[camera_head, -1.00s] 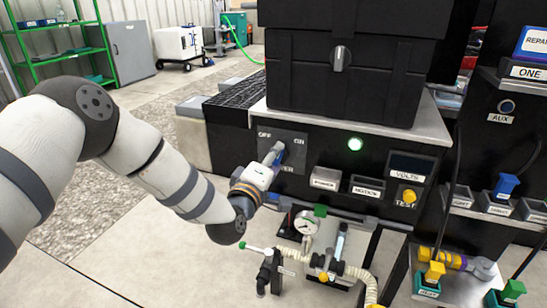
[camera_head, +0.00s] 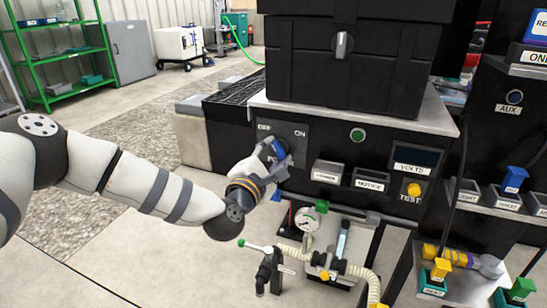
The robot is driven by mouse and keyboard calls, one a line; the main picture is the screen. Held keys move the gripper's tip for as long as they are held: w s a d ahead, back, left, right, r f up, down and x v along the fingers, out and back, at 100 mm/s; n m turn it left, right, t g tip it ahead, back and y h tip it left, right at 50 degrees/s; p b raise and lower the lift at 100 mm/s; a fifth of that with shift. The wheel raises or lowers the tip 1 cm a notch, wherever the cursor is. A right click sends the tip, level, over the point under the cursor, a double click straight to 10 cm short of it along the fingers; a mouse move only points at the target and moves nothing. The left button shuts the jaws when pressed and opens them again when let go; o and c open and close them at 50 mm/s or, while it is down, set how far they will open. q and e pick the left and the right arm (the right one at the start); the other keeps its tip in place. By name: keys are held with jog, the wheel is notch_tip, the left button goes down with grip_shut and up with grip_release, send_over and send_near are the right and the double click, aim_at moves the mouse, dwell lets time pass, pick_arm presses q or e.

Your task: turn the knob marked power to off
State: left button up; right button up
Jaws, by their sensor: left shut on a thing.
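The power panel (camera_head: 299,146) is a grey plate on the front of the black console, with ON readable at its upper right and OFF at its upper left, partly covered. My left gripper (camera_head: 276,150) is at this plate, shut on the power knob, and its fingers look turned and tilted. The knob itself is hidden behind the fingers, so I cannot read its pointer. The round indicator (camera_head: 357,135) to the right of the plate is dark green and unlit. My right gripper is not in view.
A black case (camera_head: 345,65) stands on the console top. Right of the power plate are label holders, a VOLTS display (camera_head: 416,158) and a yellow TEST button (camera_head: 414,189). Below are a pressure gauge (camera_head: 306,221) and hoses, close under my left wrist.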

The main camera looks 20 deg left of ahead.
pick_arm(q)
jog(key=shift+n+b, duration=0.45)
jog(key=shift+n, duration=0.55)
jog(key=shift+d, duration=0.1)
jog(key=o, duration=1.2)
jog(key=shift+c, duration=0.2)
jog(key=shift+s, duration=0.15)
jog(key=s, duration=1.1)
jog(key=shift+s+a, duration=0.25)
jog(key=shift+s, duration=0.15)
